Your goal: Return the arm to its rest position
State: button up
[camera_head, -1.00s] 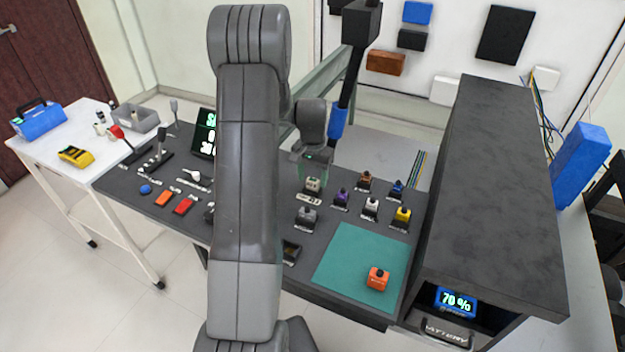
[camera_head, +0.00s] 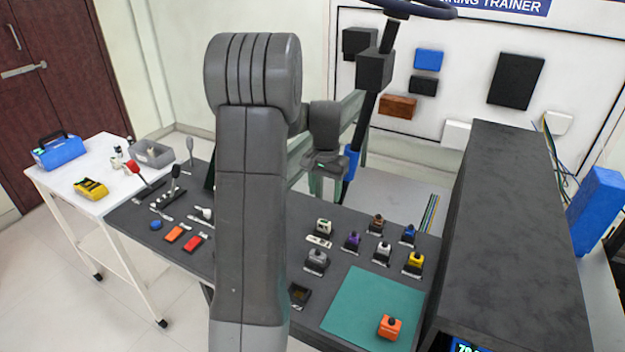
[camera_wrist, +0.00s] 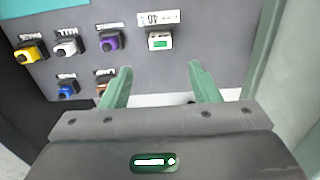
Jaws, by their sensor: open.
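My gripper (camera_wrist: 158,85) is open in the wrist view, its two green fingers apart with nothing between them. In the head view my gripper (camera_head: 330,182) hangs above the back edge of the dark panel (camera_head: 268,232), clear of the connectors. My large grey arm stands upright in the middle of the head view and hides part of the panel. In the wrist view a white-grey connector block (camera_wrist: 160,40) and a purple connector (camera_wrist: 110,41) lie beyond the fingers, apart from them.
A teal mat (camera_head: 365,310) bears an orange block (camera_head: 389,327). A tall dark cabinet (camera_head: 510,230) stands at right. A white side table (camera_head: 80,180) at left holds a blue toolbox (camera_head: 59,150) and a yellow meter (camera_head: 91,189). A steering wheel (camera_head: 410,8) rises behind.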

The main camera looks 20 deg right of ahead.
aim_at(324, 222)
notch_tip(324, 222, down, 13)
jog(key=shift+r+p, duration=0.1)
jog(key=shift+p, duration=0.25)
jog(key=shift+r, duration=2.25)
